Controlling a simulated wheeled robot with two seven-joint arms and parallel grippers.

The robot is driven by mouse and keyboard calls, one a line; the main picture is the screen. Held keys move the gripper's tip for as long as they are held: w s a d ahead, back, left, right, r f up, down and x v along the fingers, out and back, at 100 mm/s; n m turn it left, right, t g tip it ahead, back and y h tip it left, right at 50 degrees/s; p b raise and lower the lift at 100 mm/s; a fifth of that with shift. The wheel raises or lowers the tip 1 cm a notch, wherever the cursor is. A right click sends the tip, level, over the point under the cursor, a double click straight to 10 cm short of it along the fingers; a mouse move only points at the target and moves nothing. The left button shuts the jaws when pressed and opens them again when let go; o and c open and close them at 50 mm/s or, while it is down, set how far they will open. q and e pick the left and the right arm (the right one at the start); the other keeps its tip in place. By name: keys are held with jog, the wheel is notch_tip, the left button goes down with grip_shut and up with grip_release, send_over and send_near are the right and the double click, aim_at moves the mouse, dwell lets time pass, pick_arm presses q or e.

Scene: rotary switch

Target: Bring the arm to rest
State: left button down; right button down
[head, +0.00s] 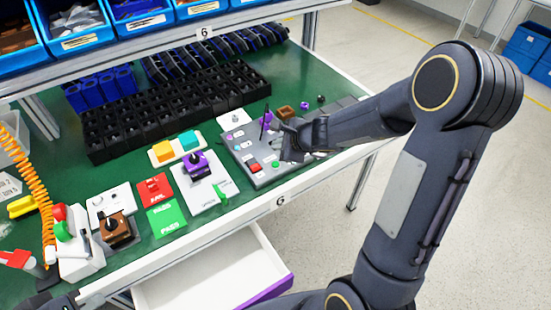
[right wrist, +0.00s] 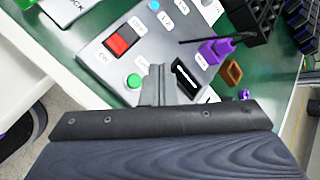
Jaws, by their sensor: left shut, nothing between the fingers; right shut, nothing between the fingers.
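My right gripper (head: 288,138) is shut and empty over the grey control panel (head: 240,158). In the right wrist view its fingertips (right wrist: 158,72) are together, between a green button (right wrist: 133,81) and a black switch with a white mark (right wrist: 185,76). I cannot tell whether they touch the panel. A red rocker switch (right wrist: 118,43) sits beyond the green button. In the head view my right arm hides the panel's right part. My left gripper (head: 66,301) shows only as a dark piece at the lower left edge, away from the panel.
A purple-knobbed switch (head: 196,160), a brown-knobbed switch (head: 118,229) and red and green cards stand left on the green table. A black grid tray (head: 180,108) lies behind. An open drawer (head: 215,272) juts out below the front edge. Blue bins (head: 140,16) fill the shelf.

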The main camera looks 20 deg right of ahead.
dwell(0.8)
jog(key=s+a+r+n+y, duration=0.4)
jog(key=s+a+r+n, duration=0.3)
jog(key=s+r+n, duration=0.5)
jog(key=s+d+f+n+g+h, duration=0.1)
jog(key=s+n, duration=0.3)
jog(key=s, duration=0.4)
jog(key=s+d+f+n+g+h, duration=0.1)
jog(key=s+n+g+h, duration=0.1)
jog(key=s+n, duration=0.3)
jog(key=s, duration=0.2)
jog(key=shift+s+f, duration=0.15)
jog(key=shift+s, duration=0.25)
